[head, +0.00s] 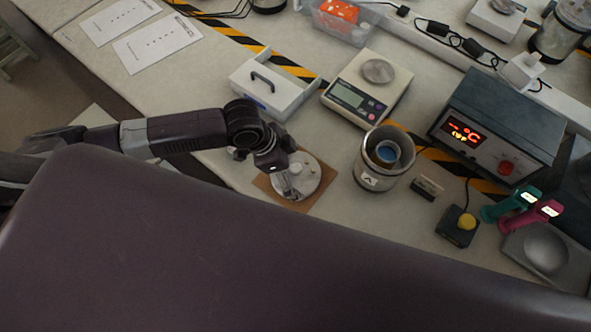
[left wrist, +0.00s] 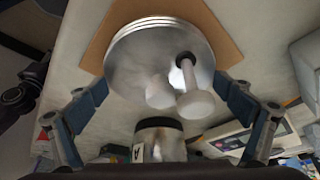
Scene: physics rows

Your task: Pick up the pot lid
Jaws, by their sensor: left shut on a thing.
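The pot lid (head: 313,172) is a round, flat metal disc over a brown square board (head: 268,186) in the head view. My left gripper (head: 290,190) is over the lid. In the left wrist view its blue-grey fingers (left wrist: 162,90) are spread wide and meet the lid at opposite sides of its rim. I cannot tell whether the lid is clear of the board. My right gripper is not in view.
A metal pot (head: 372,183) with a label stands right of the lid. Behind are a white tray with a black handle (head: 285,100) and a scale (head: 345,98). A yellow-button box (head: 455,232) and a heater display unit (head: 500,125) are on the right. Papers (head: 140,40) lie at upper left.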

